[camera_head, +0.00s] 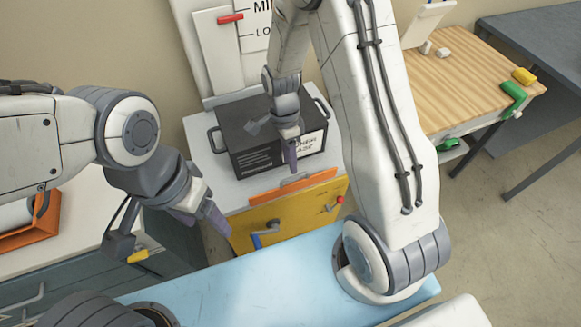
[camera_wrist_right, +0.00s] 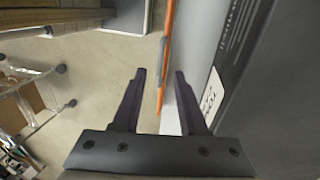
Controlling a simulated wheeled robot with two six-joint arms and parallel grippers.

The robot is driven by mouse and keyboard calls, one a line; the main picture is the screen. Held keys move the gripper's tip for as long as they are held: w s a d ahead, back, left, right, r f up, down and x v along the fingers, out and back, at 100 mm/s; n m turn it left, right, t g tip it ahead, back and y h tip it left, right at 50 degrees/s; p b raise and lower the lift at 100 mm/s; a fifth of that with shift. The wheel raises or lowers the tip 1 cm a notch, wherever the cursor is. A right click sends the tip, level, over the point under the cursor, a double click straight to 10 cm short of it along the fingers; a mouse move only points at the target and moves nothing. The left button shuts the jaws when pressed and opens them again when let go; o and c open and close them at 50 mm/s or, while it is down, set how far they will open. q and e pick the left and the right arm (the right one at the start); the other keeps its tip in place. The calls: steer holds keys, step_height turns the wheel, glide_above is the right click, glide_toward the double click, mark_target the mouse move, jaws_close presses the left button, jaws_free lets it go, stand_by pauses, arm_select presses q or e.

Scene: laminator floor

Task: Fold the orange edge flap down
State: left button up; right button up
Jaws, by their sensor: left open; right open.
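The orange edge flap (camera_head: 318,180) stands up along the front edge of the white table (camera_head: 228,192), above a yellow front panel. My right gripper (camera_head: 291,163) points down just behind and above the middle of the flap. In the right wrist view, the flap (camera_wrist_right: 168,45) shows nearly edge-on as a thin orange strip between the two fingers of my open right gripper (camera_wrist_right: 160,74). I cannot tell whether a finger touches it. My left gripper (camera_head: 217,222) is open and empty, left of the yellow panel and clear of the flap.
A black box (camera_head: 238,120) with handles and a white label stands on the table behind the flap. The yellow panel (camera_head: 290,225) carries a blue crank and a red knob. A wooden-topped bench (camera_head: 455,85) stands at the right, with floor between.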

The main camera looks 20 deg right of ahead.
mark_target(292, 177)
steer(key=shift+p+x, duration=0.3)
steer(key=shift+x, duration=1.85)
jaws_close()
